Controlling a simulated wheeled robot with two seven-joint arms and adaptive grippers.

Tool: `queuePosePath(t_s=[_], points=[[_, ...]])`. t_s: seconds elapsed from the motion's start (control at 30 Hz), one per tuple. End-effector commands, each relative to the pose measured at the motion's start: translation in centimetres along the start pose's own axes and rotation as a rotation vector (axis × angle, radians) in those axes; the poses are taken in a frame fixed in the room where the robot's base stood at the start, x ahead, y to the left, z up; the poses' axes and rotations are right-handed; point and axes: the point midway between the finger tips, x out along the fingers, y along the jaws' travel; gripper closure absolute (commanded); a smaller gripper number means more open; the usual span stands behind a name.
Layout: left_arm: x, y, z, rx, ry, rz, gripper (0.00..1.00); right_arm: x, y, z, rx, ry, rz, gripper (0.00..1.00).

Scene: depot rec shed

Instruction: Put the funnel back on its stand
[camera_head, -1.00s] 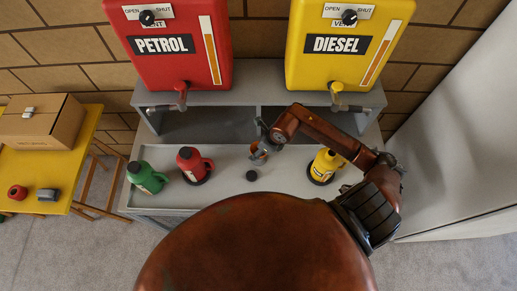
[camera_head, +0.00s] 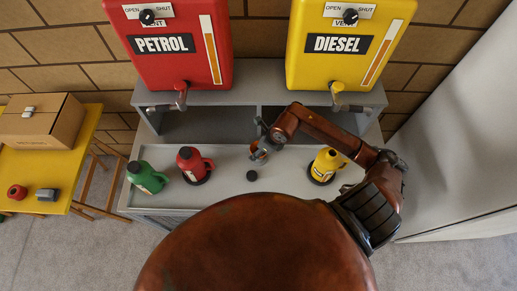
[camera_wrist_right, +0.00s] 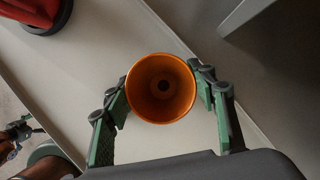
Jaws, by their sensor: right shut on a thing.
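The orange funnel (camera_wrist_right: 161,88) is in my right gripper (camera_wrist_right: 160,95). In the right wrist view the fingers close on it from both sides, and I look down into its round mouth. In the head view the right gripper (camera_head: 262,149) holds the funnel (camera_head: 257,155) over the back middle of the grey tray bench; I cannot tell the height gap. A small black round piece (camera_head: 252,175), perhaps the stand, sits on the bench just in front of the gripper, with nothing on it. My left gripper is not in the head view; arm parts at the wrist view's lower left are unclear.
On the bench (camera_head: 222,198) stand a green jug (camera_head: 147,177), a red jug (camera_head: 193,164) and a yellow jug (camera_head: 325,165). Petrol (camera_head: 175,45) and diesel (camera_head: 345,45) tanks hang behind, taps above the shelf. A yellow table (camera_head: 70,170) with a box (camera_head: 42,120) is left.

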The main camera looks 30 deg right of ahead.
Motion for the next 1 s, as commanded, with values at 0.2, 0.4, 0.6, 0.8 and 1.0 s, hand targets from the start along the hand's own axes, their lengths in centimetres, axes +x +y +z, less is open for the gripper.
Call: queuePosePath(t_s=[0.2, 0.4, 0.6, 0.8, 1.0], points=[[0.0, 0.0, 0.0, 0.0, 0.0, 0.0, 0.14, 0.0, 0.0, 0.0, 0.0, 0.0, 0.0, 0.72], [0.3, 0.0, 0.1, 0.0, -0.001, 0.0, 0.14, 0.3, 0.0, -0.2, 0.0, 0.001, 0.0, 0.72], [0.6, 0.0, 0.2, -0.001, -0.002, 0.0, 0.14, 0.7, 0.0, -0.3, 0.0, 0.001, -0.001, 0.72], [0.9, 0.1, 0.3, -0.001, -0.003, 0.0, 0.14, 1.1, 0.0, -0.5, 0.0, 0.001, -0.001, 0.72], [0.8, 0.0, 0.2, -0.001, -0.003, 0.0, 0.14, 1.0, 0.0, -0.4, 0.0, 0.001, -0.001, 0.41]])
